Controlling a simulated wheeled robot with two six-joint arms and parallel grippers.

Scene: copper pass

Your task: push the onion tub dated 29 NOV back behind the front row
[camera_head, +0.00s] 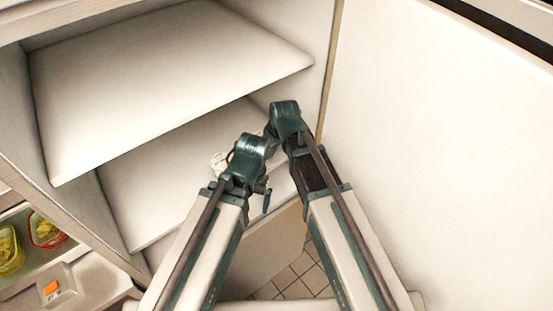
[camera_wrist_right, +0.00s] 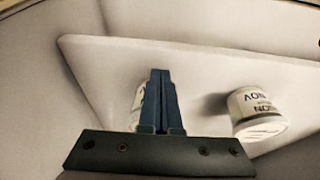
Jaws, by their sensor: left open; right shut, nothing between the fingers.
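In the right wrist view, a white tub (camera_wrist_right: 258,112) lies or stands tilted in the picture on a white shelf, right of my fingers. Its dark lettering seems to include NOV and part of ONION; the day is not readable. A second pale tub (camera_wrist_right: 136,112) is mostly hidden behind my right gripper (camera_wrist_right: 160,100), which is shut and empty. In the head view, a white tub (camera_head: 217,161) shows partly beside my left wrist. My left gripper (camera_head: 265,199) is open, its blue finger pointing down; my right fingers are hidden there.
An upper shelf (camera_head: 150,75) overhangs the lower shelf (camera_head: 150,205). A pale wall or door panel (camera_head: 430,130) closes the right side.

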